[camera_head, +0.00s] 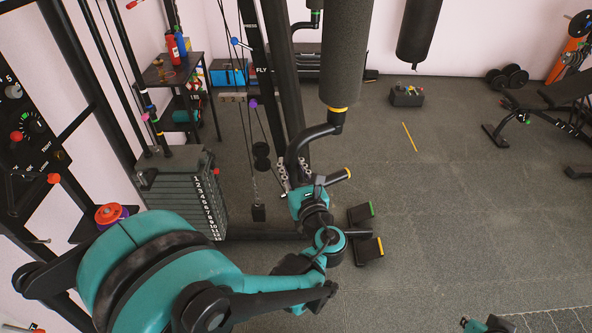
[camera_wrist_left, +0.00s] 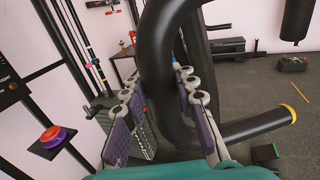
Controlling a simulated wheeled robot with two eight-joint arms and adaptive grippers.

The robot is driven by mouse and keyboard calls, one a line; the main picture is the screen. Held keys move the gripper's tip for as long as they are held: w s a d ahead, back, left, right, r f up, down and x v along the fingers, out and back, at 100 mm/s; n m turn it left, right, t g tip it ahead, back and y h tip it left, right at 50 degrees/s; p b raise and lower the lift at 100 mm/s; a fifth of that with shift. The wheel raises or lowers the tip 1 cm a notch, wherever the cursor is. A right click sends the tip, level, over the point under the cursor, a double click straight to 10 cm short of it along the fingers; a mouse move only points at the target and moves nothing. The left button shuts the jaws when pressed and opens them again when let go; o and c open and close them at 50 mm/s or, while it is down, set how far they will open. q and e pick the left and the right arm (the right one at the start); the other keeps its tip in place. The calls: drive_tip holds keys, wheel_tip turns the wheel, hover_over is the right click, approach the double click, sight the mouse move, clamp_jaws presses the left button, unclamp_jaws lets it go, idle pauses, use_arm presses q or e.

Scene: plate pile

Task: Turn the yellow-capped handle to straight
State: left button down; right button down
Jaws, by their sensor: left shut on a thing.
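The yellow-capped handle (camera_head: 339,177) is a short black bar with a yellow end cap. It points right and slightly up beside the machine's column. In the left wrist view the handle (camera_wrist_left: 250,127) shows at lower right, next to a thick curved black tube (camera_wrist_left: 157,70). The tube appears to run down into the handle, but my gripper hides the join. My left gripper (camera_head: 298,188) is shut on this tube in the head view. In the left wrist view its purple-padded fingers (camera_wrist_left: 160,110) lie on both sides of the tube.
A black weight stack (camera_head: 185,195) with numbers stands left of my left gripper. A padded roll (camera_head: 346,50) hangs above the handle. Foot pads (camera_head: 366,247) with green and yellow ends lie below right. The floor at right is largely clear.

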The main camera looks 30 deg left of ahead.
use_arm(q)
drive_tip(key=x, duration=0.6)
drive_tip(key=shift+w+b, duration=0.25)
drive_tip(key=shift+b, duration=0.15)
drive_tip(key=shift+d, duration=0.1)
drive_tip(key=c, duration=1.2)
unclamp_jaws()
drive_tip(key=v, duration=1.2)
drive_tip(key=shift+d, duration=0.2)
